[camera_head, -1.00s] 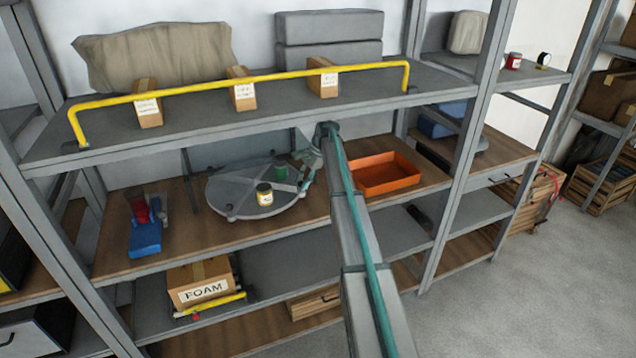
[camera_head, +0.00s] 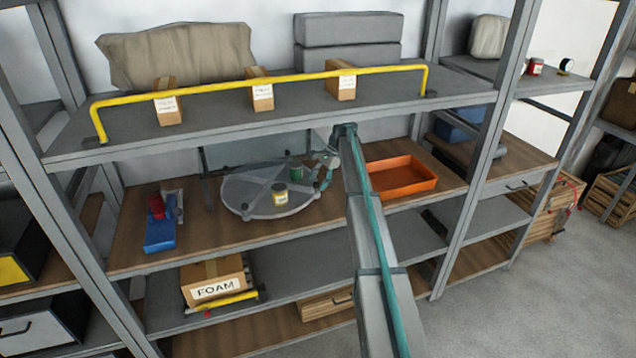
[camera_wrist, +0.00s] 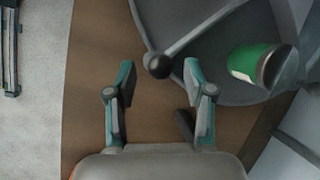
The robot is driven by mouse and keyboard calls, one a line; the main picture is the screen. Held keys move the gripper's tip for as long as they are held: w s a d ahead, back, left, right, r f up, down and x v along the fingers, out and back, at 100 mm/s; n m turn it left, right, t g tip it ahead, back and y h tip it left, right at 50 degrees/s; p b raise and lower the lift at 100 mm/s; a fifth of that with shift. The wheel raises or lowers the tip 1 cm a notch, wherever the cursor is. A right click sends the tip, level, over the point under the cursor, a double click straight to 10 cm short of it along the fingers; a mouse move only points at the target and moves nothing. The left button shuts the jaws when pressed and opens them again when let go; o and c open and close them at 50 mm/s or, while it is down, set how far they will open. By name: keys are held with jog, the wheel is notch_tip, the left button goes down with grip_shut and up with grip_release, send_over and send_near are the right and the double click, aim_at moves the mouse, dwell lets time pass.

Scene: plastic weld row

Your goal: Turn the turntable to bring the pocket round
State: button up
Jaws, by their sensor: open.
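The round grey turntable (camera_head: 240,195) sits on the wooden middle shelf, with spokes across its top and small knobs at its rim. A white-and-yellow can (camera_head: 280,195) and a green can (camera_head: 295,173) stand on it, in separate sections. My gripper (camera_head: 326,172) is at the turntable's right rim. In the wrist view my gripper (camera_wrist: 158,72) is open, and a dark round knob (camera_wrist: 159,65) at a spoke's end shows between its fingertips. Whether the fingers touch it, I cannot tell. The green can (camera_wrist: 252,63) lies right of the fingers in that view.
An orange tray (camera_head: 402,190) stands right of my gripper. A blue tool with a red part (camera_head: 160,233) is at the left. The upper shelf (camera_head: 215,117) with a yellow rail (camera_head: 215,91) hangs above. A thin dark upright (camera_head: 207,178) stands beside the turntable.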

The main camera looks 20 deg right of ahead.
jog(key=s+d+r, duration=0.1)
jog(key=d+r, duration=0.2)
jog(key=d, duration=1)
jog(key=shift+s+d+r, duration=0.2)
jog(key=shift+d+r, duration=0.15)
